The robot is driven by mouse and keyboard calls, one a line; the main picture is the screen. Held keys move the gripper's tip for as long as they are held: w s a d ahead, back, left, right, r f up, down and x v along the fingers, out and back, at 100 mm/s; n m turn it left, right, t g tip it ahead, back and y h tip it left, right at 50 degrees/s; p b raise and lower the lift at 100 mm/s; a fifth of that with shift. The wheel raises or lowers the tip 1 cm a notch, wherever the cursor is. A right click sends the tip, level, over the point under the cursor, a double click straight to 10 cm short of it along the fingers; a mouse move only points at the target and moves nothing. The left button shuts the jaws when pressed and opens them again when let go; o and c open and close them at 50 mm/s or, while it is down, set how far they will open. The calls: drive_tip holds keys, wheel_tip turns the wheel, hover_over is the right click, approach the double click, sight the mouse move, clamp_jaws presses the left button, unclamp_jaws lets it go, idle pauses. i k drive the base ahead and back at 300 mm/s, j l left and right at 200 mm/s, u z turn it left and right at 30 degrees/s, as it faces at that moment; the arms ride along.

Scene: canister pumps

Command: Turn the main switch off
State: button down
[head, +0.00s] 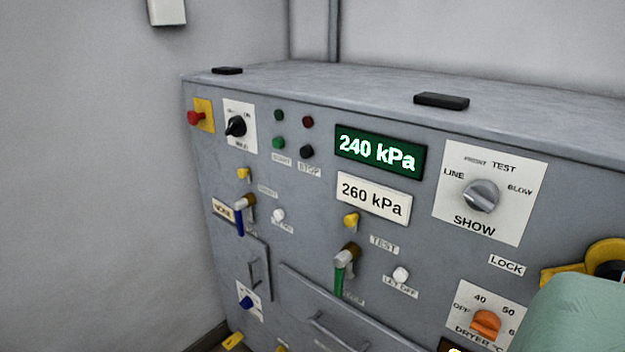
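A black rotary knob (236,126) sits on a white plate (246,141) at the upper left of the grey panel. The plate carries small lettering at its top and bottom, too blurred to read with certainty; this looks like the main switch. The knob's pointer is tilted, and I cannot tell which mark it stands at. A red button (195,118) on a yellow plate is just left of it. My gripper's fingers are not in view, and nothing touches the knob.
Right of the knob are small lamps and buttons, a green 240 kPa display (380,150), a 260 kPa plate (373,196) and the SHOW dial (482,196). Blue and green levers stick out lower down. A pale green rounded shape covers the lower right corner. Space before the knob looks clear.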

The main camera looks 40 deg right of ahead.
sight(237, 127)
drive_tip(key=k+j, duration=0.1)
drive_tip(key=k, duration=0.4)
drive_tip(key=k+z, duration=0.6)
drive_tip(key=z, duration=1.25)
drive_tip(key=i+j+u, duration=0.15)
drive_tip(key=j, duration=0.25)
drive_tip(key=j+u, duration=0.1)
drive_tip(key=j, duration=0.35)
drive_tip(key=i+j+u, duration=0.15)
drive_tip(key=j, duration=0.2)
drive_tip(key=i+j+u, duration=0.1)
drive_tip(key=j, duration=0.3)
drive_tip(key=i+j+u, duration=0.25)
drive_tip(key=i+j, duration=0.15)
drive_tip(key=j, duration=0.3)
drive_tip(key=i+j+u, duration=0.35)
drive_tip(key=i+j, duration=0.45)
